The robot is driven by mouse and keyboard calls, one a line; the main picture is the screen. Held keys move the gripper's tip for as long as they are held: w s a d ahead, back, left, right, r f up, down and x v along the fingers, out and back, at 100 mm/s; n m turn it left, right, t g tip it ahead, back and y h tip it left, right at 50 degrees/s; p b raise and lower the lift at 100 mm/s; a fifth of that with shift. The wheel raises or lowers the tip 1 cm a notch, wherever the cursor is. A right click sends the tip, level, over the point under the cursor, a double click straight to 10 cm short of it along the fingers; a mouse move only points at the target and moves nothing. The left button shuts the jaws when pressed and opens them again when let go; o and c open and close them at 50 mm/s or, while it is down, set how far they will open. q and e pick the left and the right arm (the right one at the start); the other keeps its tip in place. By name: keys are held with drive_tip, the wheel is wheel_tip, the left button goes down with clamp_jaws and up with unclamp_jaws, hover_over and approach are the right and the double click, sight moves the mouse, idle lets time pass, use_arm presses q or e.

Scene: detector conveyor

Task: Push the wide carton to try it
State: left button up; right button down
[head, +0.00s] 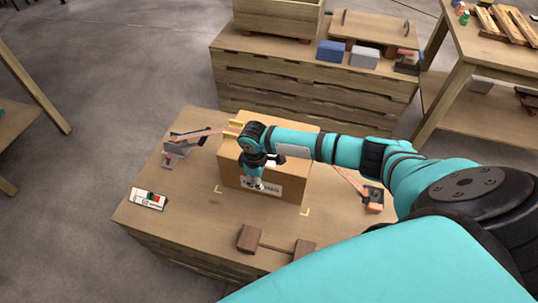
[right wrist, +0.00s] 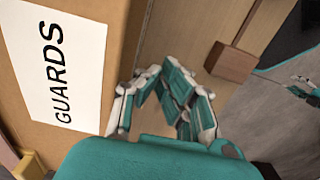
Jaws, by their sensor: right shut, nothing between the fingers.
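The wide carton (head: 290,178) is a brown cardboard box standing upright on the wooden table (head: 190,225). Its white label, partly hidden by my gripper in the head view, reads GUARDS in the right wrist view (right wrist: 60,60). My right gripper (head: 257,187) is shut and empty, pointing down in front of the carton's near face. In the right wrist view its fingers (right wrist: 168,85) are close beside the carton; I cannot tell whether they touch it. My right forearm hides part of the carton's top. My left gripper is not in view.
A wooden stop with two dark blocks (head: 250,239) stands near the front edge. A panel with red and green buttons (head: 148,199) lies at left. Devices with reddish arms flank the carton, left (head: 178,150) and right (head: 373,198). Yellow corner marks (head: 305,212) are on the table.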

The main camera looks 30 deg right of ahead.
drive_tip(key=shift+w+d+r+p, duration=0.25)
drive_tip(key=shift+w+d+p, duration=0.35)
drive_tip(key=shift+p, duration=0.25)
idle(2.6)
drive_tip(key=shift+s, duration=0.15)
idle(0.8)
wheel_tip(320, 180, up, 9)
drive_tip(key=s+a+p, duration=0.2)
drive_tip(key=p, duration=1)
drive_tip(key=shift+a+r, duration=0.15)
drive_tip(key=shift+r, duration=0.05)
idle(0.5)
